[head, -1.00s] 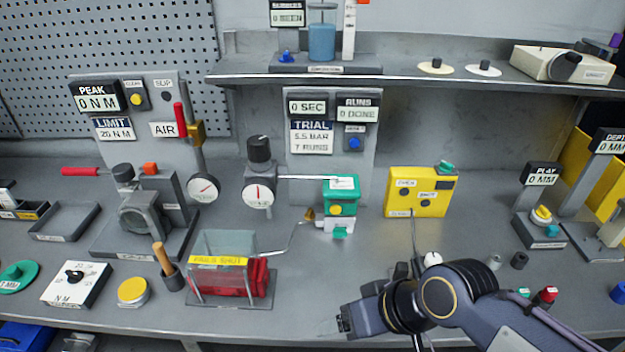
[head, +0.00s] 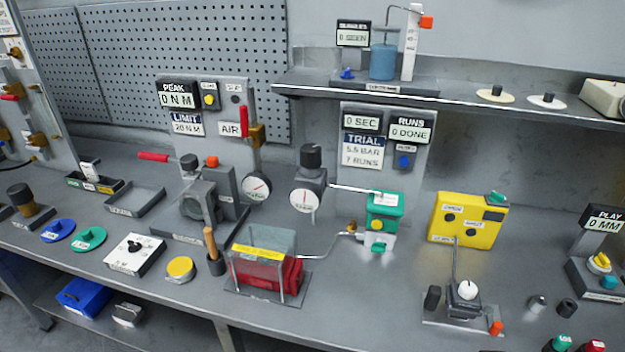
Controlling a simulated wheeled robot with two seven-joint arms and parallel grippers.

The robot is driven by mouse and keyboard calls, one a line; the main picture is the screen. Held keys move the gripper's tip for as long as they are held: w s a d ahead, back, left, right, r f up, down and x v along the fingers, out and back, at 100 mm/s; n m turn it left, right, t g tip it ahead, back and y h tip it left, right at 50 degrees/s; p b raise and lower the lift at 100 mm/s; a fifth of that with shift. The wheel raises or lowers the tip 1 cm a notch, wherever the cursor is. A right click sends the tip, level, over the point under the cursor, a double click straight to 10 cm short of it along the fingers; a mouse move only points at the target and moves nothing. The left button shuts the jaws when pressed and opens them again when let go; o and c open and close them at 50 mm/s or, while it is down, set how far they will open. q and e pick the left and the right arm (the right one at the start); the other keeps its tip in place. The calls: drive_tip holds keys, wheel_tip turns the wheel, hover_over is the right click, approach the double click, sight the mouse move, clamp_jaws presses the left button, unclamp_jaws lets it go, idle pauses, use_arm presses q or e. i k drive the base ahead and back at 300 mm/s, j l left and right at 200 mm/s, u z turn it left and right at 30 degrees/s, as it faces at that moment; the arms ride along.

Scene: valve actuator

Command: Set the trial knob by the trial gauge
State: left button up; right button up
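The trial knob looks to be the black knob (head: 311,156) on top of the dark regulator body (head: 309,182), left of the trial panel. The trial gauge (head: 305,200) is a white round dial on the regulator's front; its needle points about straight up, too small to read exactly. The trial sign (head: 363,150) reads TRIAL, 5.5 BAR, 7 RUNS. A thin pipe runs from the regulator to the green unit (head: 385,206). Neither of my grippers shows in the head view.
A second gauge (head: 256,187) stands left of the regulator, below a red lever (head: 244,122). A clear-guarded red actuator (head: 265,262) sits in front. A yellow box (head: 467,219) stands to the right. Bench between regulator and guard is mostly clear.

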sight(311, 154)
drive_tip(key=i+j, duration=0.7)
drive_tip(key=j+u, duration=0.05)
drive_tip(key=j, duration=0.05)
